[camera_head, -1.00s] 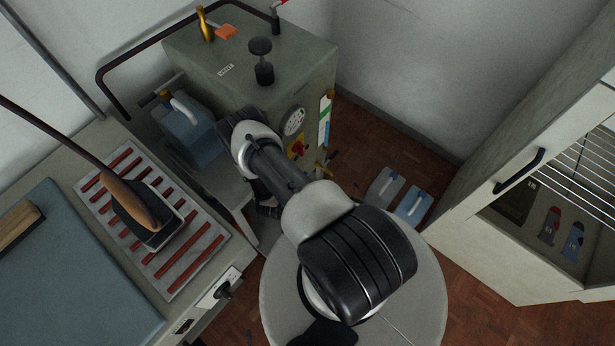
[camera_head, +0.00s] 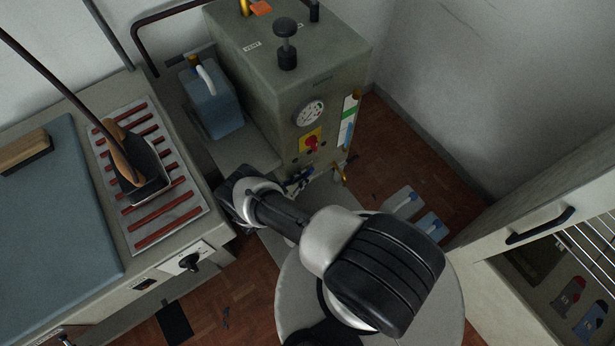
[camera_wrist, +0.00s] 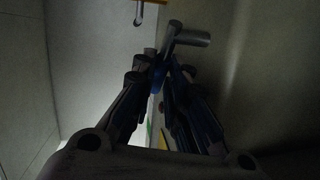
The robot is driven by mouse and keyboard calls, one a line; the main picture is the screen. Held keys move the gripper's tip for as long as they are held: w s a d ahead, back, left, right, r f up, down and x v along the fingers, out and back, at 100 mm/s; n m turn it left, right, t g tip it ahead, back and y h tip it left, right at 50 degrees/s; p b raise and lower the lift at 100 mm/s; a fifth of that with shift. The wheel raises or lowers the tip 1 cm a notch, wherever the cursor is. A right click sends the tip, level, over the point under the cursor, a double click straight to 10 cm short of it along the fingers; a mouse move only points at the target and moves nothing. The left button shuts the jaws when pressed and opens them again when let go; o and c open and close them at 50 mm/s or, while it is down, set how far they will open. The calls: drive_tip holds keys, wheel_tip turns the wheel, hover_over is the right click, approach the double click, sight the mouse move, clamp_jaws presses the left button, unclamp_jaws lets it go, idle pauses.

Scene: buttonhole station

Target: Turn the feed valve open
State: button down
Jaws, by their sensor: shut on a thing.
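My gripper (camera_head: 297,183) is low in front of the grey-green boiler cabinet (camera_head: 300,95). In the wrist view my gripper (camera_wrist: 158,80) has its fingers closed together on a small blue handle (camera_wrist: 157,77), which looks like the feed valve's lever. A grey metal pipe piece (camera_wrist: 188,38) shows just beyond the fingertips. The fingers cover most of the handle, and I cannot tell its exact angle. In the head view the arm and fingers mostly hide the valve.
The cabinet front carries a gauge (camera_head: 310,113), a red knob on a yellow plate (camera_head: 311,142) and a brass tap (camera_head: 341,175). An iron (camera_head: 135,170) rests on the ironing table. An open-shelved cabinet (camera_head: 540,215) stands right.

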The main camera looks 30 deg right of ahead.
idle(0.3)
drive_tip(key=c, duration=1.9)
unclamp_jaws()
drive_tip(key=shift+r, duration=0.5)
wheel_tip(320, 180, up, 9)
drive_tip(key=shift+c, duration=0.2)
